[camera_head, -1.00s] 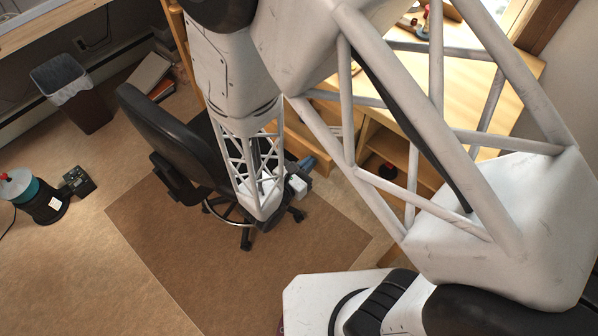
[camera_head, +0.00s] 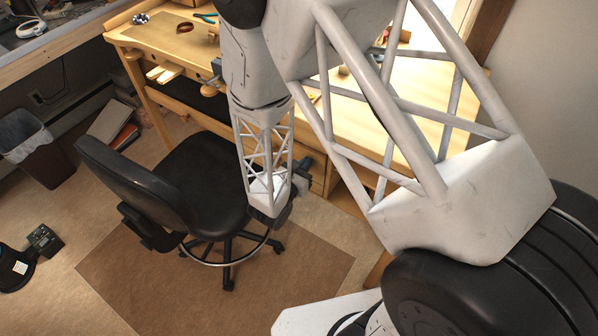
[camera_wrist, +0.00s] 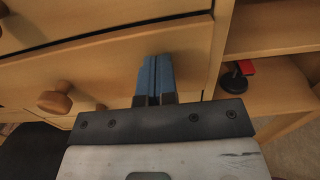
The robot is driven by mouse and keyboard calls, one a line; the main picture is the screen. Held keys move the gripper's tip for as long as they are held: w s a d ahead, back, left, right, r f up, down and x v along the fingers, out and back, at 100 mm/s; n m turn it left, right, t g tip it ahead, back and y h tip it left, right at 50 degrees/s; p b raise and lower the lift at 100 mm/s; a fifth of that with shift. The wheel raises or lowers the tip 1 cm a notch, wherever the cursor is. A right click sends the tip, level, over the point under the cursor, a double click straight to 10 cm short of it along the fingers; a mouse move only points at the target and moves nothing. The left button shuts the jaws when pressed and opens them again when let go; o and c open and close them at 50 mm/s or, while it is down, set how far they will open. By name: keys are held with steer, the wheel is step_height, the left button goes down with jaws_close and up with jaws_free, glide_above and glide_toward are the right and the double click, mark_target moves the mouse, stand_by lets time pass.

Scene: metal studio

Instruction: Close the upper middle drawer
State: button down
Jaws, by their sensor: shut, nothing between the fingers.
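My gripper (camera_wrist: 157,80) is shut and empty in the wrist view, its blue fingertips together. The fingertips are at or very near a wooden drawer front (camera_wrist: 110,65), right of its round knob (camera_wrist: 55,98). Contact is hard to tell. A dark gap runs along the top of this front, with another drawer front (camera_wrist: 90,15) above it. I cannot tell how far either drawer stands out, or which is the upper middle one. In the head view, my arm hides most of the drawers below the wooden workbench (camera_head: 185,45), and my gripper shows only partly.
A black office chair (camera_head: 195,185) stands close left of my forearm in the head view. A waste bin (camera_head: 35,150) stands further left. In the wrist view, open shelves (camera_wrist: 270,70) with a small red-and-black object (camera_wrist: 238,75) lie right of the drawers.

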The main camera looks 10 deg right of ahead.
steer(key=shift+x, duration=0.95)
steer(key=shift+w+r, duration=0.1)
steer(key=shift+w, duration=0.1)
steer(key=shift+s+a, duration=0.1)
steer(key=v, duration=1.4)
steer(key=shift+s, duration=0.25)
stand_by(0.8)
